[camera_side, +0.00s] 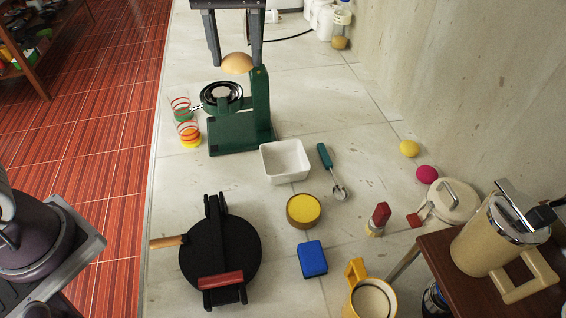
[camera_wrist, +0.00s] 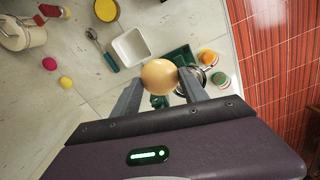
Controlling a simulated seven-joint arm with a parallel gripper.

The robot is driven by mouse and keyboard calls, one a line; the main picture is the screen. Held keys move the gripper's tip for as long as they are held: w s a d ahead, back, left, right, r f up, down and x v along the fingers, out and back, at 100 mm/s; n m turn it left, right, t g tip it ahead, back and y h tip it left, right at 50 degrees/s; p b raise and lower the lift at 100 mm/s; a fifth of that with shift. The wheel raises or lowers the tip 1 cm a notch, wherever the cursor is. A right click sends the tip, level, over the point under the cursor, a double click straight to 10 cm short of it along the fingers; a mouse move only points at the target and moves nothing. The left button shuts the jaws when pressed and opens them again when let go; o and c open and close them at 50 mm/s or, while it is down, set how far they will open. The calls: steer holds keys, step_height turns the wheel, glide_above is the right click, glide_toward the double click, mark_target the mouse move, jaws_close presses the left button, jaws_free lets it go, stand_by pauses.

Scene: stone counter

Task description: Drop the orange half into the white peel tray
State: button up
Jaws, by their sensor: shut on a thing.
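The orange half (camera_side: 238,63) is a pale orange dome. My gripper (camera_side: 235,66) is shut on it, with one finger on each side, near the top of the green juicer (camera_side: 262,100) in the side view. The wrist view shows the orange half (camera_wrist: 159,77) between my two fingertips (camera_wrist: 160,86). The white peel tray (camera_side: 285,162) is a small empty rectangular dish on the counter, just right of the juicer's base. It also shows in the wrist view (camera_wrist: 131,47), beyond and left of the orange half.
Two striped glasses (camera_side: 188,134) stand left of the juicer. A teal-handled scoop (camera_side: 325,157) lies right of the tray. A black waffle iron (camera_side: 218,255), a yellow-topped round tub (camera_side: 304,210) and a blue box (camera_side: 313,259) are nearer the camera. The wall bounds the right.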

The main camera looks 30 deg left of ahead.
steer(key=d+f+n, duration=0.1)
steer(key=d+f, duration=0.2)
steer(key=f, duration=0.4)
steer(key=w+d+f+n, duration=0.1)
steer(key=d+f, duration=0.3)
steer(key=f, duration=0.3)
steer(key=w+d+f, duration=0.1)
steer(key=d+f, duration=0.2)
steer(key=f, duration=0.3)
steer(key=shift+d+f+n, duration=0.25)
steer(key=shift+f+n, duration=0.15)
steer(key=o, duration=1.6)
